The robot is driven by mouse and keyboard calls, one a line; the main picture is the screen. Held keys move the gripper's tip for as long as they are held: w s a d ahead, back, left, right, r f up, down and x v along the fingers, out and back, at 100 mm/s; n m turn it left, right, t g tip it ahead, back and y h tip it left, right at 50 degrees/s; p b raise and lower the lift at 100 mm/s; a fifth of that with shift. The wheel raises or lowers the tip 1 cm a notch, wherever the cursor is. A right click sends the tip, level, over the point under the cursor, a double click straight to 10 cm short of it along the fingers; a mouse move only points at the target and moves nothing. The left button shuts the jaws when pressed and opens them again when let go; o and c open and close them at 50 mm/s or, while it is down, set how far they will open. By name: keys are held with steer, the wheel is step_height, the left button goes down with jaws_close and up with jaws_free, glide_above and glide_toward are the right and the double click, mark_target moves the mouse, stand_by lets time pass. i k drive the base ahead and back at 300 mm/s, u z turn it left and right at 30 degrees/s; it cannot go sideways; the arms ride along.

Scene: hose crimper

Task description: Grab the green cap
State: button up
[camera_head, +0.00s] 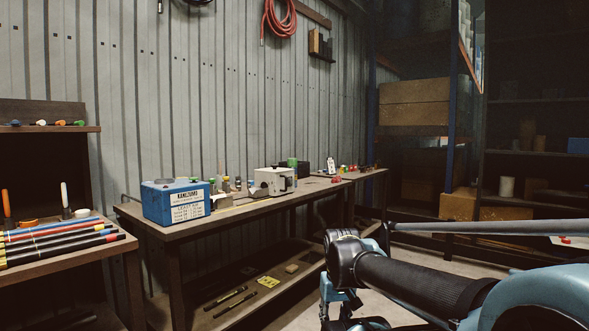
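Several small green things show, and I cannot tell which one is the cap. A green-topped piece (292,162) stands behind the white crimper machine (274,181) on the workbench. A smaller green piece (212,186) is just right of the blue box (176,201). Another green piece (79,123) lies on the wall shelf at the left. My gripper (345,305) hangs low in front of the bench, at the lower middle, apart from all of these. Its fingers are dark and partly cut off by the lower edge, so its opening is unclear.
The workbench (240,212) runs along the metal wall, with small bottles between box and crimper. A left table (70,262) holds coloured hoses (55,243). Dark rods and a yellow card (268,282) lie on the bench's lower shelf. Storage racks stand at the right.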

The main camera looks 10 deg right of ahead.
mark_target(292, 162)
steer(key=z, duration=0.75)
steer(key=i, duration=1.2)
steer(key=u, duration=0.5)
steer(key=i, duration=0.8)
steer(key=u, duration=0.55)
